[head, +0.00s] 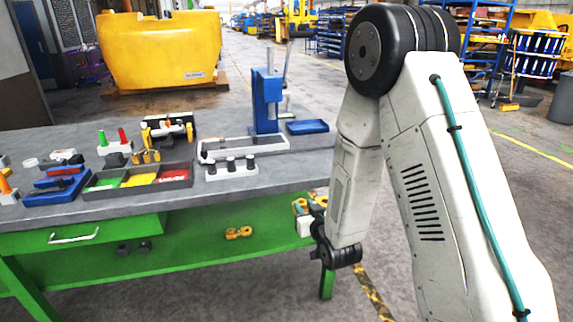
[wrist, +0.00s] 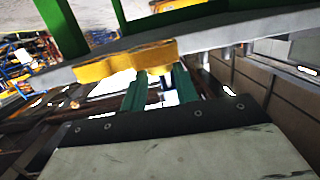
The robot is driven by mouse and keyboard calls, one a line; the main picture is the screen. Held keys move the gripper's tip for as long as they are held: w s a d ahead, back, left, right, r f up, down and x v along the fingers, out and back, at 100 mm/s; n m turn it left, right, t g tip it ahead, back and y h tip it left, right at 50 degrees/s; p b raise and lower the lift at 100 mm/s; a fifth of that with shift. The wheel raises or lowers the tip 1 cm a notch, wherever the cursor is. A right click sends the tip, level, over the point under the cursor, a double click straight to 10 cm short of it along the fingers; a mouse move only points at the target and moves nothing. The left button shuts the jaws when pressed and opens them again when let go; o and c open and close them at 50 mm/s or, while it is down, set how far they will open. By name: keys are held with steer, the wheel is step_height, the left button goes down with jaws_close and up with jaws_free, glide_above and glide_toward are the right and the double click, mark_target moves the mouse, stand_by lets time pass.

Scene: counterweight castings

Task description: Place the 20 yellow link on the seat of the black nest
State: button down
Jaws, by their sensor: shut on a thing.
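A yellow link (wrist: 125,62) is held at the teal fingertips of my gripper (wrist: 160,78) in the wrist view. No size number is readable on it. In the head view my gripper (head: 306,209) is low at the right front of the bench, near the edge of the worktop, and is small and partly hidden by my arm. A black fixture (head: 172,126) with yellow parts stands at the back of the worktop. I cannot tell for sure that it is the black nest, and its seat is not clear.
On the worktop (head: 265,184) are a tray (head: 98,188) with green, yellow and red compartments, a white pegged block (head: 232,172), a blue press (head: 266,100) and a blue tray (head: 307,127). Another yellow link (head: 238,233) lies on the green lower shelf (head: 190,245).

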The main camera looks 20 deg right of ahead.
steer(key=w+a+r+n+y, duration=0.1)
steer(key=w+a+r, duration=0.3)
steer(key=r, duration=0.5)
steer(key=shift+a+r+n+y, duration=0.2)
steer(key=shift+r+n+y, duration=0.15)
steer(key=shift+y, duration=0.35)
steer(key=shift+w, duration=0.15)
